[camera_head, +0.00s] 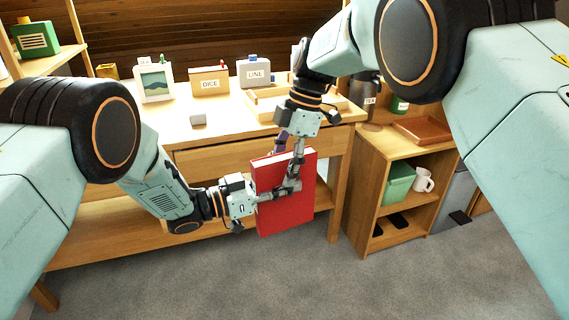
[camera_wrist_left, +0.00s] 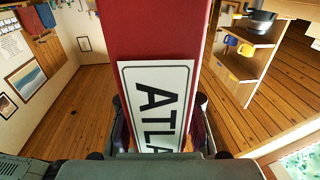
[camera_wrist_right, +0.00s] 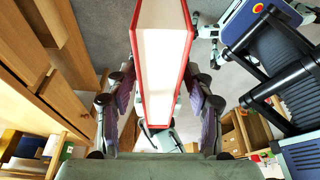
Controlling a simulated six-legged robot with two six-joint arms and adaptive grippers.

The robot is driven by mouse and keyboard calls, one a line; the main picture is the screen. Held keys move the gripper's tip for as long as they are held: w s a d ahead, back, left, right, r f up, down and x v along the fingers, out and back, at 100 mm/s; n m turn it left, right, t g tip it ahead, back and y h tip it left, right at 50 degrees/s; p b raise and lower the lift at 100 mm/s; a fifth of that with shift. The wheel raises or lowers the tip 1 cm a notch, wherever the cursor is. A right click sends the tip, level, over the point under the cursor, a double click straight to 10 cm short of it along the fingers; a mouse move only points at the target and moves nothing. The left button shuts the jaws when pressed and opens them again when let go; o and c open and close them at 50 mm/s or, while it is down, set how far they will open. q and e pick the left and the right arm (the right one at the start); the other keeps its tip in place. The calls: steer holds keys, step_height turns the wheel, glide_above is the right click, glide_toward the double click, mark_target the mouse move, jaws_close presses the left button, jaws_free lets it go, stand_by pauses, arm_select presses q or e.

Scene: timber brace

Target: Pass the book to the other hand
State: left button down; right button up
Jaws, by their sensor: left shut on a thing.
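The red book (camera_head: 272,213) is held upright in front of the desk. My left gripper (camera_head: 266,195) is shut on its left edge. In the left wrist view the book's red spine (camera_wrist_left: 157,30) stands between the fingers, with a white label reading "ATLA", the rest hidden. My right gripper (camera_head: 291,183) reaches down from above over the book. In the right wrist view its fingers (camera_wrist_right: 158,100) are open on either side of the book (camera_wrist_right: 162,55), whose white page edge faces the camera. Small gaps show between the fingers and the covers.
A low shelf unit (camera_head: 357,200) with a green bin (camera_head: 398,184) and white mug (camera_head: 423,180) stands right. Grey floor in front is clear.

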jaws_close()
stand_by(0.3)
arm_select(q)
steer(key=c, duration=1)
jaws_free()
